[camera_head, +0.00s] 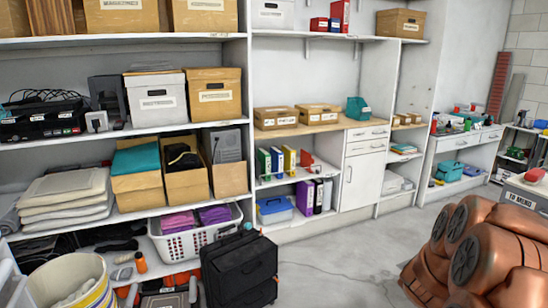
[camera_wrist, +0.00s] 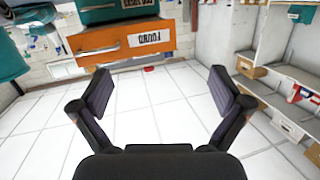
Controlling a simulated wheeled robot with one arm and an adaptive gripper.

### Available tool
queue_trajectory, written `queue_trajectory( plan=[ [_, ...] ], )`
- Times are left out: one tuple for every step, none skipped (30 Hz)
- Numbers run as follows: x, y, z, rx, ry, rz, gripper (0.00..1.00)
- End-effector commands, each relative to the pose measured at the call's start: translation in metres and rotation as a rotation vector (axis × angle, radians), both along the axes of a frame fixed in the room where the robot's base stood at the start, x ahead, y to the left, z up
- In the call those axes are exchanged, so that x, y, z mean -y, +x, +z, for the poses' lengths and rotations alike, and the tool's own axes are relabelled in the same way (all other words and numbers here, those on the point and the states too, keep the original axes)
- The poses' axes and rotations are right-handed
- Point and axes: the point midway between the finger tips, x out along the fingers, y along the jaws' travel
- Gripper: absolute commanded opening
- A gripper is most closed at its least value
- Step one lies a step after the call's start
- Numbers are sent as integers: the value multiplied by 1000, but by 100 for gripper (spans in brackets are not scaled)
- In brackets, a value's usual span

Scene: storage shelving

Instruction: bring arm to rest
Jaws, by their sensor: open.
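My gripper (camera_wrist: 165,95) shows in the wrist view with its two dark fingers spread wide apart. It is open, and nothing is between the fingers. Beyond it lies a white tiled floor (camera_wrist: 150,115). In the head view, the copper-coloured links of my arm fill the lower right corner. My gripper is not visible in the head view.
Shelving (camera_head: 120,130) with boxes lines the wall. Grey floor (camera_head: 335,265) is clear in the middle. An orange drawer (camera_wrist: 122,41) is ahead in the wrist view.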

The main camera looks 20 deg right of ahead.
Motion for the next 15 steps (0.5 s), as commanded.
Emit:
queue_trajectory(
  plan=[
    [-17,18,6,2,38,58,100],
    [-28,28,7,1,64,95,100],
    [-44,41,8,-4,102,144,100],
    [-56,50,9,-8,128,181,100],
    [-69,58,9,-15,157,219,100],
    [-87,69,9,-26,194,267,100],
    [-101,76,10,-35,219,303,100],
    [-115,82,10,-47,248,340,100],
    [-133,89,12,-61,279,387,100],
    [-148,94,12,-75,306,422,100],
    [-162,98,13,-90,328,456,100],
    [-182,101,13,-112,363,500,100],
    [-197,104,14,-130,387,534,100],
    [-211,105,15,-148,409,566,100],
    [-231,105,16,-175,441,609,100]
  ],
)
